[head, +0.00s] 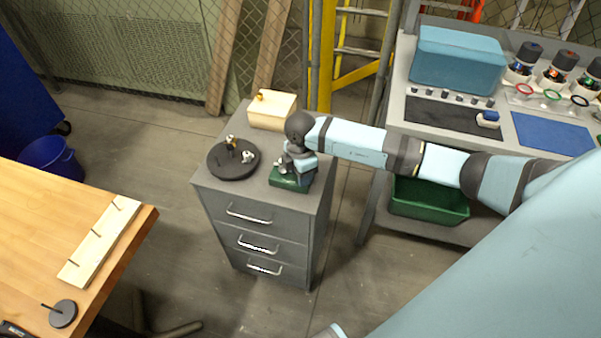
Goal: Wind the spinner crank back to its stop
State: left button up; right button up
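A green box-like base (290,180) sits at the front right of the top of a grey drawer cabinet. My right gripper (284,168) reaches in from the right and points down over this base. Its wrist and fingers hide most of what is on top of the base, so I cannot make out the crank or its angle. A small light metal part shows at the gripper's left side. I cannot tell whether the fingers are open or closed on something. My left gripper is not in view.
Left of the gripper on the grey cabinet (262,245) lies a round black plate (224,174) with small parts. A cream box (272,121) with an orange knob stands behind. A workbench (398,100) is at right, a wooden table (50,215) at left.

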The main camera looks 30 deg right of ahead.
notch_tip(320, 180, up, 14)
jog(key=shift+f, duration=0.25)
dwell(0.5)
